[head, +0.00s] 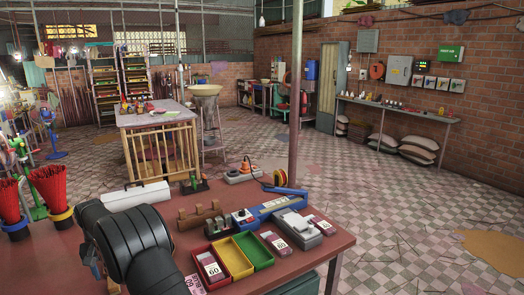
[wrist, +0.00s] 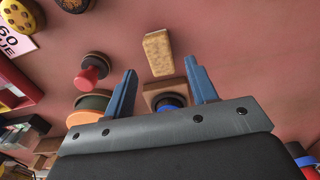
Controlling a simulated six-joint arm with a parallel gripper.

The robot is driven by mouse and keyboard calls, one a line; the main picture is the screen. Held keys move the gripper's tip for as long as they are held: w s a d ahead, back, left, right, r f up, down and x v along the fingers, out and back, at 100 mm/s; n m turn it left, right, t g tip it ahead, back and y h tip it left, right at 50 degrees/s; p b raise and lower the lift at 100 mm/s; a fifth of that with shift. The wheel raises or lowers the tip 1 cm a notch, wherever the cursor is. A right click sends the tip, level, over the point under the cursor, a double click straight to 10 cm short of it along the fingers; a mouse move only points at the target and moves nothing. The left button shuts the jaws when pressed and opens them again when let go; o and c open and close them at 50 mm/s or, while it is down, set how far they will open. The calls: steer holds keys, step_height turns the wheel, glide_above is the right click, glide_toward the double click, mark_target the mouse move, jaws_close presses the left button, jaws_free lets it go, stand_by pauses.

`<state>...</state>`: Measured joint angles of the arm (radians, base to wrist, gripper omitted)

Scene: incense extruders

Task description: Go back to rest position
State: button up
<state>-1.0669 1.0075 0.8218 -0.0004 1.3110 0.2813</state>
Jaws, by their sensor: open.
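My gripper (wrist: 161,68) shows in the wrist view with its two blue fingers spread apart and nothing between their tips. Beyond the tips, a tan block (wrist: 158,50) lies on the red-brown tabletop. A red-knobbed stamp-like piece (wrist: 90,72) is left of the left finger. A blue round piece (wrist: 172,101) on a brown base shows between the fingers, nearer the gripper body, which partly hides it. In the head view my black arm reaches over the front left of the table (head: 330,240); the fingers cannot be made out there.
The table holds red (head: 211,267), yellow (head: 233,258) and green (head: 254,250) trays, a grey device (head: 297,228), a blue tool (head: 278,205), a wooden rack (head: 200,216) and a white box (head: 135,194). Red stick bundles (head: 50,187) stand left. A pole (head: 295,90) rises behind the table.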

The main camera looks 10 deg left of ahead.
step_height(320, 180, down, 6)
steer(key=shift+r, duration=0.2)
step_height(320, 180, up, 4)
steer(key=shift+r, duration=0.25)
steer(key=w+d+r, duration=0.6)
steer(key=d+r, duration=0.1)
steer(key=d, duration=0.3)
steer(key=w+d+f+m, duration=0.1)
steer(key=w+d+m, duration=0.1)
steer(key=w+d, duration=0.6)
steer(key=w+d+m, duration=0.3)
steer(key=w+d, duration=0.2)
steer(key=d, duration=0.7)
steer(key=w+d+m, duration=0.1)
steer(key=d+m, duration=0.2)
steer(key=d, duration=1.3)
steer(key=w+d+f+m, duration=0.1)
steer(key=d+m, duration=0.3)
steer(key=d, duration=1.2)
steer(key=shift+w+d+f, duration=0.15)
steer(key=shift+w+d, duration=0.1)
steer(key=shift+w, duration=0.15)
steer(key=shift+o, duration=0.5)
